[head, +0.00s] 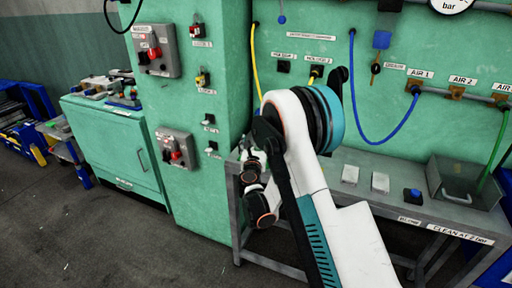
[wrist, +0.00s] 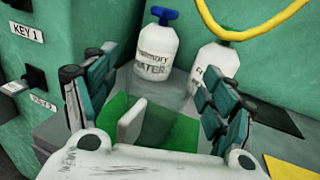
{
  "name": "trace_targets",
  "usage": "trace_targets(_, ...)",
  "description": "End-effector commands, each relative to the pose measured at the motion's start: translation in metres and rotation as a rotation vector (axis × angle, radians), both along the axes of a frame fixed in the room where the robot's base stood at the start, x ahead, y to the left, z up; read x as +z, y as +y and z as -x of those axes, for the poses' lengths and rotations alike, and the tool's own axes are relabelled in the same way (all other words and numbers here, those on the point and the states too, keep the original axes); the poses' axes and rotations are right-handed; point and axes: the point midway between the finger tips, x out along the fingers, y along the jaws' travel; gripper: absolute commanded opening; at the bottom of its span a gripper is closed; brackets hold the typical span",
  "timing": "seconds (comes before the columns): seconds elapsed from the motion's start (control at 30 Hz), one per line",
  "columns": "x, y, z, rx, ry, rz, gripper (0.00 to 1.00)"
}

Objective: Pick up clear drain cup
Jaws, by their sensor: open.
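A faint see-through shape (wrist: 172,108), seemingly the clear drain cup, stands on a green mat (wrist: 178,132) in the wrist view. Its outline is hard to make out. My gripper (wrist: 157,80) is open, with one finger on each side of this shape in the picture. I cannot tell whether the fingers touch it. A pale upright block (wrist: 131,121) shows between the fingers, left of the shape. In the head view my gripper is mostly hidden behind my arm, near the left end of the grey bench (head: 345,205), and the cup cannot be made out.
A white bottle with a blue cap (wrist: 155,55) and a white bottle with a green cap (wrist: 214,65) stand behind. A yellow hose (wrist: 255,30) hangs above. A green cabinet wall (head: 210,130) is close on the left. A clear bin (head: 462,190) sits at the bench's right.

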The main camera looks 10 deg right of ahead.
Motion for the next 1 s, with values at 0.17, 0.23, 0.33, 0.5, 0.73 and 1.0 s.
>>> trace_targets(0.17, 0.0, 0.0, 0.0, 0.0, 0.0, 0.0, 0.77)
trace_targets(0.23, 0.0, 0.0, 0.0, 0.0, 0.0, 0.0, 0.77)
trace_targets(0.33, 0.0, 0.0, 0.0, 0.0, 0.0, 0.0, 0.57)
trace_targets(0.5, 0.0, 0.0, 0.0, 0.0, 0.0, 0.0, 0.34)
trace_targets(0.73, 0.0, 0.0, 0.0, 0.0, 0.0, 0.0, 0.34)
trace_targets(1.0, 0.014, 0.0, 0.0, 0.0, 0.0, 0.0, 0.34)
